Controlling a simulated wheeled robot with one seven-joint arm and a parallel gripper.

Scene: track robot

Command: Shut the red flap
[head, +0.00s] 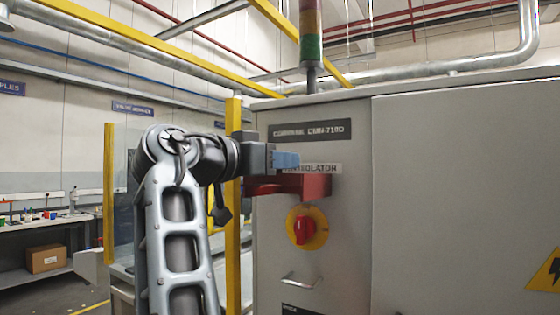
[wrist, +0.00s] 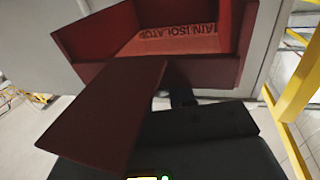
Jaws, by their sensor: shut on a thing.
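A red box-like housing (head: 318,187) sticks out from the front of the grey cabinet, level with my gripper (head: 284,172). In the wrist view its inside (wrist: 185,38) shows, with raised lettering on the inner face. The red flap (wrist: 105,112) is a flat panel standing away from the housing and reaching down towards my gripper, so it is open. My gripper is shut on the flap, with a dark finger (wrist: 200,122) beside it. In the head view a blue finger part (head: 287,160) shows above the red; the grip itself is partly hidden.
A red rotary knob (head: 303,230) on a yellow disc sits just below the housing, and a metal handle (head: 300,280) lower down. The grey cabinet (head: 450,190) fills the right. A yellow post (head: 233,180) stands close behind my arm. A workbench (head: 50,222) is far left.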

